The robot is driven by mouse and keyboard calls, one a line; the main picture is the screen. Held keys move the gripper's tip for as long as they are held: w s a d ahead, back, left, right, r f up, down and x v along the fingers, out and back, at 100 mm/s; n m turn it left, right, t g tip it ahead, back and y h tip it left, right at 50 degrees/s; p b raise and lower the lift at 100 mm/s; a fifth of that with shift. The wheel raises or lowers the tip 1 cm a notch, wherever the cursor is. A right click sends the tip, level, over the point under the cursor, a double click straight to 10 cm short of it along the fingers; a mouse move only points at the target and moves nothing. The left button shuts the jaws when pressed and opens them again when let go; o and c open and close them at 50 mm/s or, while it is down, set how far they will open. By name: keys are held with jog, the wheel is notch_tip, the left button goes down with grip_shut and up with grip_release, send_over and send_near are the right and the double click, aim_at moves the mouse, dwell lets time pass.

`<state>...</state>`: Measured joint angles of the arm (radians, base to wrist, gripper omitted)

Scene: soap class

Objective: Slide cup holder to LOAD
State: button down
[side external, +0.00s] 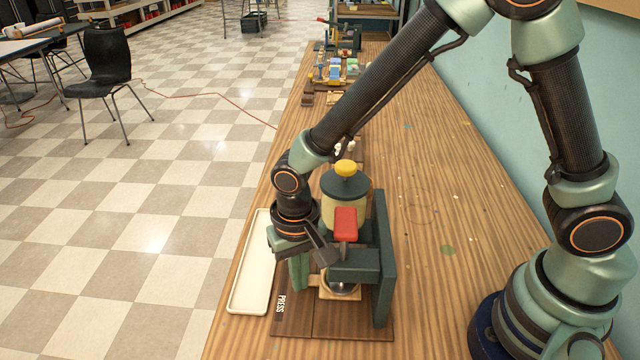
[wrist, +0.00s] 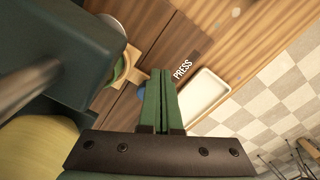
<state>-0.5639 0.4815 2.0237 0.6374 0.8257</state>
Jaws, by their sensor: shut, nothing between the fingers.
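The cup holder (side external: 340,293) is a light wooden piece carrying a round metal cup, low under the green arm of the press. It is partly hidden in the side view. In the wrist view the cup holder (wrist: 133,76) shows at upper left, with part of the cup beside it. My gripper (side external: 300,284) is shut and empty, pointing down just left of the cup holder. In the wrist view my gripper's green fingers (wrist: 163,75) lie together, right of the holder; I cannot tell whether they touch it. The PRESS label (wrist: 182,70) is readable; no LOAD label shows.
The press (side external: 383,260) stands on a brown wooden base (side external: 350,328), with a red handle (side external: 346,222) and yellow knob (side external: 346,168) above. A cream tray (side external: 252,270) lies left of the base. Bench space at right is mostly clear. Several small items stand farther back.

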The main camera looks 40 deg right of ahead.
jog(key=shift+f, duration=1.2)
jog(key=shift+w+d, duration=0.1)
